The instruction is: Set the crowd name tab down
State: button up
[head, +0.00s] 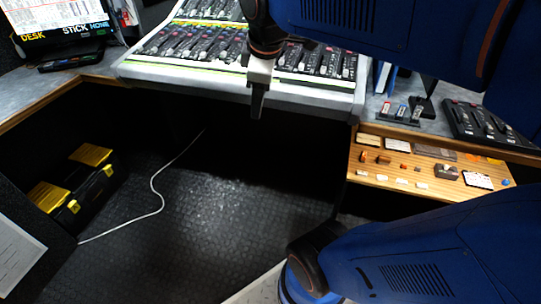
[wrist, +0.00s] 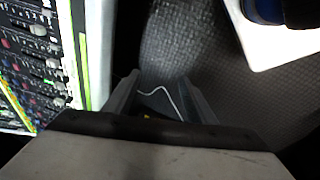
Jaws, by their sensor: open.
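My gripper (head: 257,105) points down in front of the near edge of the mixing console (head: 240,92), in the head view. In the wrist view its two fingers (wrist: 160,92) stand apart, with only dark floor and a white cable between them. My gripper is open and appears empty. I cannot tell which piece is the crowd name tab. Several small white tabs (head: 401,181) lie in a row in the wooden drawer (head: 352,165) at the right, too small to read.
Small upright holders (head: 401,111) and a black fader box (head: 487,124) stand on the right counter. A black and yellow toolbox (head: 85,190) sits on the floor at left. A white cable (head: 155,187) crosses the floor. The space below the console is open.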

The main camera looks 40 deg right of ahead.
jog(key=s+a+f+m+t+y, duration=0.1)
jog(key=s+a+f+m, duration=0.2)
jog(key=s+f+m, duration=0.6)
jog(key=shift+s+a+f+m, duration=0.3)
jog(key=shift+s+f, duration=0.15)
jog(key=shift+f, duration=0.2)
